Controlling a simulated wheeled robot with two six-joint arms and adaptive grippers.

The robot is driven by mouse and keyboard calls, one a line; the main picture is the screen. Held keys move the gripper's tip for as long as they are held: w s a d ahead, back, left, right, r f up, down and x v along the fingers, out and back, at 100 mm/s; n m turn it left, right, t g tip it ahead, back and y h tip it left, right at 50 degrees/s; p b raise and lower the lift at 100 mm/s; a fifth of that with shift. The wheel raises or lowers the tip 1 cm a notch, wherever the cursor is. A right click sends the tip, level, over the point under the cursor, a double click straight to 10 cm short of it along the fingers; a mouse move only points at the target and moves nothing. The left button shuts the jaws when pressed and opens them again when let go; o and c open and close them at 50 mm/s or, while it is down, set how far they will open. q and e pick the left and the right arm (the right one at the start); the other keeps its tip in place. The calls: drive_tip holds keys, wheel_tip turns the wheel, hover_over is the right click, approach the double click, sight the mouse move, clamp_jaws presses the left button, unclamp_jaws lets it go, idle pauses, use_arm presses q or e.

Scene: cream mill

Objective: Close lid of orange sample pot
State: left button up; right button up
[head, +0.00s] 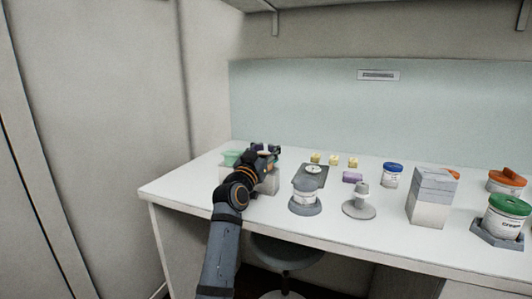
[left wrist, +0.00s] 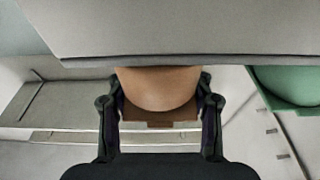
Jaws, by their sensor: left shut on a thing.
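My left gripper (head: 270,150) is at the back left of the white table, over a pale box-like holder (head: 268,184). In the left wrist view, its two fingers (left wrist: 160,108) are shut on a rounded orange-tan piece (left wrist: 158,87). It appears to belong to the orange sample pot; I cannot tell whether it is lid or body. My gripper and arm hide it in the head view. My right gripper is not in view.
Right of my arm stand a grey-based jar (head: 304,194), a white stand (head: 360,205), a blue-lidded jar (head: 392,175), a grey-white box (head: 432,197) and a green-lidded jar (head: 503,214). An orange-topped container (head: 507,181) is at the far right. A wall borders the left.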

use_arm(q)
drive_tip(key=o, duration=1.5)
drive_tip(key=shift+r, duration=0.1)
wheel_tip(320, 180, up, 10)
drive_tip(key=shift+f, duration=0.1)
